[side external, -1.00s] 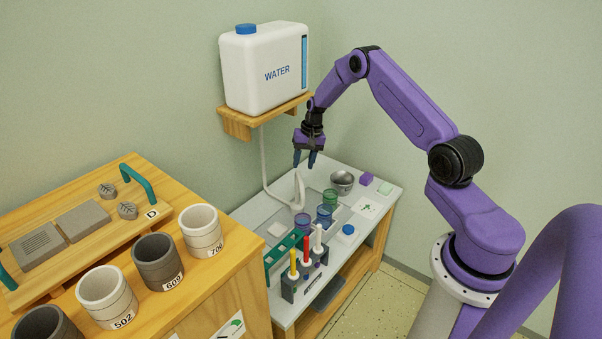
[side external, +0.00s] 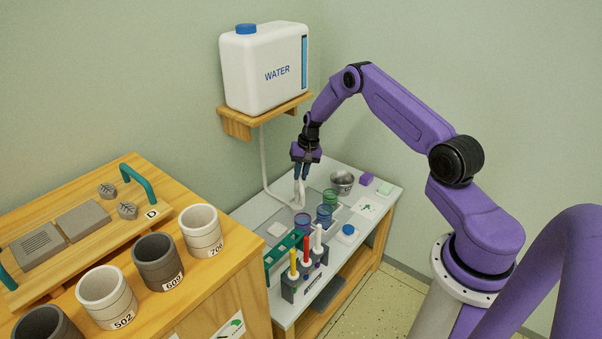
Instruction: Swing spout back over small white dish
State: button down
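The white spout (side external: 299,194) stands at the back of the grey bench top, where the white hose from the water tank comes down. My gripper (side external: 302,176) points down at the top of the spout, its blue fingertips overlapping it in the picture. Whether the fingers are closed on the spout or only around or in front of it, I cannot tell. The small white dish (side external: 277,230) lies flat on the bench, to the left of and nearer than the spout.
Blue and green cups (side external: 325,214) stand close to the right of the spout, with a metal bowl (side external: 342,181) behind them. A teal rack (side external: 284,250) and a marker holder (side external: 304,277) stand in front. The water tank (side external: 264,68) sits on a wall shelf (side external: 266,115) above.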

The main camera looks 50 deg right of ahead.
jog(key=shift+w+a+m, duration=0.4)
jog(key=shift+a+m, duration=0.1)
jog(key=shift+m, duration=0.5)
jog(key=shift+w+a+m+t+h, duration=0.2)
jog(key=shift+w+m, duration=0.35)
jog(key=shift+m, duration=0.5)
jog(key=shift+w+a+m+t+h, duration=0.1)
jog(key=shift+w+a+m+h, duration=0.35)
jog(key=shift+m, duration=0.65)
jog(key=shift+w+a+m+t+h, duration=0.1)
jog(key=shift+w+m, duration=0.55)
jog(key=shift+m, duration=0.4)
jog(key=c, duration=1.1)
grip_release()
jog(key=shift+r, duration=0.1)
